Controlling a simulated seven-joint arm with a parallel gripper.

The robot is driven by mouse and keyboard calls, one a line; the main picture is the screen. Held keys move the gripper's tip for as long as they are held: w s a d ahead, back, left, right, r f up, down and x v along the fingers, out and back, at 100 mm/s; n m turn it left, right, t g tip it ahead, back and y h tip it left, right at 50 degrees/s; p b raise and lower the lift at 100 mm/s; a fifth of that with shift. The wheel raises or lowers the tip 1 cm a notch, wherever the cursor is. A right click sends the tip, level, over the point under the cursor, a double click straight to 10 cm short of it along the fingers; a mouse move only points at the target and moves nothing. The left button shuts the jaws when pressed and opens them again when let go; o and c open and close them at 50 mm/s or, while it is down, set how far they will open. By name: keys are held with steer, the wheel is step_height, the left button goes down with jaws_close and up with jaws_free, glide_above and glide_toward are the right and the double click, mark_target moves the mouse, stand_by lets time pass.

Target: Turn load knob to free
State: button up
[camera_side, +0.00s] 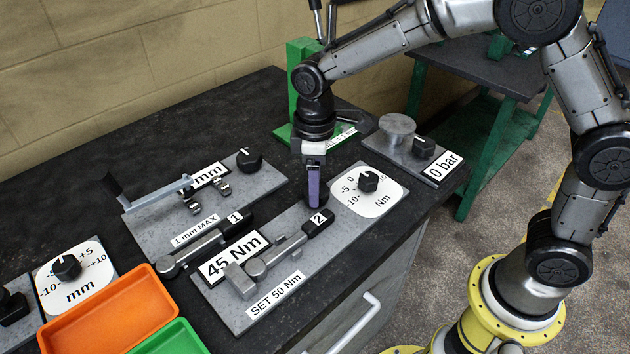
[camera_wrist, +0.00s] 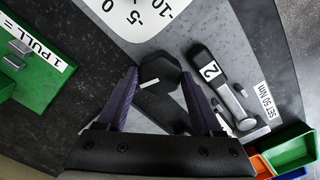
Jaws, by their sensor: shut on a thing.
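My gripper (camera_side: 314,186), with purple fingers, points down over the 45 Nm plate (camera_side: 225,311) and is shut on a black knob (camera_side: 325,198). The knob sits at the plate's far end, beside the white Nm dial (camera_side: 385,200). In the wrist view the black knob (camera_wrist: 160,68) lies between the two fingertips, and a short white mark shows on its top. I see no word on the knob, so I cannot tell whether it is the load knob or where free lies.
Wrench 2 (camera_side: 286,247) lies on the same plate, close to the gripper. The dial's own knob (camera_side: 368,182) is to the right. A green stand (camera_side: 300,75) rises behind my wrist. Orange (camera_side: 110,310) and green (camera_side: 170,340) trays stand at the front left.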

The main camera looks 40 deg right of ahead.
steer(key=shift+r+n, duration=0.1)
steer(key=shift+n, duration=0.7)
steer(key=o, duration=1.4)
steer(key=shift+c, duration=0.2)
